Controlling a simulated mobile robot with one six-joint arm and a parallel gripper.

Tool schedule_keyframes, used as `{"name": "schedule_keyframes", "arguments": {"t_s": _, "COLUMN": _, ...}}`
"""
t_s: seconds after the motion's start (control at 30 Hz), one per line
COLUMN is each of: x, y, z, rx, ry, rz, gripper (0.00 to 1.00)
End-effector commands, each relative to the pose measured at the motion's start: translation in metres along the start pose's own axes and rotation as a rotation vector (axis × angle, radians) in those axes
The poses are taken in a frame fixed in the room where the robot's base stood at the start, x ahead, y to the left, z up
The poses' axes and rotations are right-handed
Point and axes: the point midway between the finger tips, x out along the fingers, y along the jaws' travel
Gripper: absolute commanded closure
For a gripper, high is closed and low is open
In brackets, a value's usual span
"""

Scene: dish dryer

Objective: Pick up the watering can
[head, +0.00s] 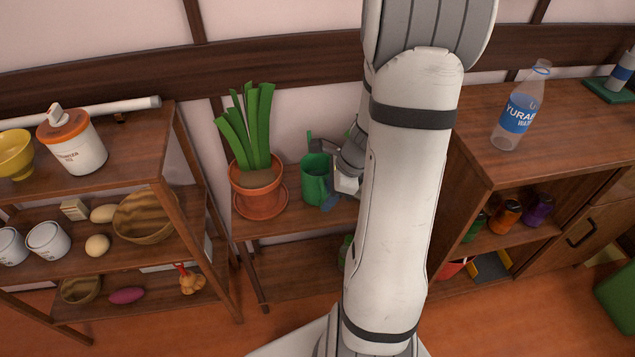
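The watering can (314,178) is green and stands on the upper board of a low wooden shelf, just right of a potted plant. Its right side is partly hidden by my gripper and arm. My gripper (338,190) is at the can's right side, close to it. I cannot tell whether it touches the can. The fingers are small and partly hidden by my arm, so whether they are open or shut does not show.
The terracotta pot (259,190) with tall green leaves stands close left of the can. A wooden rack (150,165) with bowls and jars is at left. A cabinet (520,165) with a water bottle (519,108) is at right. The wall is close behind.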

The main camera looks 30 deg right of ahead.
Motion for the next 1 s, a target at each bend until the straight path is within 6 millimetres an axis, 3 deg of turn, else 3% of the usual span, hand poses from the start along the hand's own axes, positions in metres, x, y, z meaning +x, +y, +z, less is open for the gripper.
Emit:
{"name": "schedule_keyframes", "arguments": {"t_s": 0.1, "x": 0.0179, "y": 0.0007, "z": -0.0006, "rx": -0.002, "ry": 0.0, "rz": 0.003, "gripper": 0.63}}
{"name": "schedule_keyframes", "arguments": {"t_s": 0.33, "x": 0.0178, "y": 0.0001, "z": -0.0001, "rx": -0.001, "ry": 0.0, "rz": 0.0, "gripper": 0.63}}
{"name": "schedule_keyframes", "arguments": {"t_s": 0.8, "x": 0.0174, "y": 0.0, "z": -0.0004, "rx": -0.001, "ry": 0.0, "rz": 0.0, "gripper": 1.0}}
{"name": "schedule_keyframes", "arguments": {"t_s": 1.0, "x": 0.0174, "y": -0.0001, "z": -0.0005, "rx": -0.001, "ry": 0.001, "rz": -0.001, "gripper": 1.0}}
